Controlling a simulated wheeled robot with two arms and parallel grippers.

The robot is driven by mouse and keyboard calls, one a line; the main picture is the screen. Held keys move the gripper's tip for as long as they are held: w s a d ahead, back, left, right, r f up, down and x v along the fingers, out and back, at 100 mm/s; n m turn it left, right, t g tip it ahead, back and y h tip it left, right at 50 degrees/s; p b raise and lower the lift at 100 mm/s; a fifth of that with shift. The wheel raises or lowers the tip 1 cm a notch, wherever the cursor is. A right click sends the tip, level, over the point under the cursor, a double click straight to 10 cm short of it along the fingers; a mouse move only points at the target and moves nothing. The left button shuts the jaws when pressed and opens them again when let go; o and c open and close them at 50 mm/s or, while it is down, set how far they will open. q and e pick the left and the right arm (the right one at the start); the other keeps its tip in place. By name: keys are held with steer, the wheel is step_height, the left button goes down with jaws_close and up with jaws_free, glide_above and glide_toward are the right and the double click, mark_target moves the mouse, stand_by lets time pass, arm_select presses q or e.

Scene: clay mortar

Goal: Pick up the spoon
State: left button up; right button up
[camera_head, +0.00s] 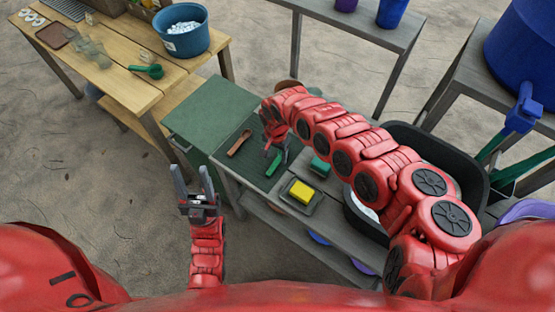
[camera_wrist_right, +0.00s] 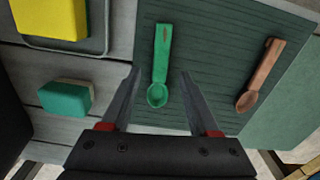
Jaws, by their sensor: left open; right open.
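A green spoon (camera_head: 275,161) lies on a dark green ribbed mat (camera_head: 258,172). In the right wrist view the green spoon (camera_wrist_right: 161,52) lies between the fingertips of my open right gripper (camera_wrist_right: 160,76), its bowl towards the palm. The fingers are empty; I cannot tell their height above the mat. A brown spoon (camera_head: 239,143) lies beside it on the mat and also shows in the wrist view (camera_wrist_right: 261,74). My left gripper (camera_head: 196,180) is open and empty, away from the table, on the left. My right arm hides part of the table in the head view.
A yellow sponge (camera_head: 301,191) sits on a small tray, near a green block (camera_head: 320,167). A black basin (camera_head: 408,137) stands at the right. A wooden table (camera_head: 118,78) holds a green scoop (camera_head: 147,71) and a blue bucket (camera_head: 181,38).

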mark_target(277, 162)
steer(key=shift+f, duration=1.55)
jaws_close()
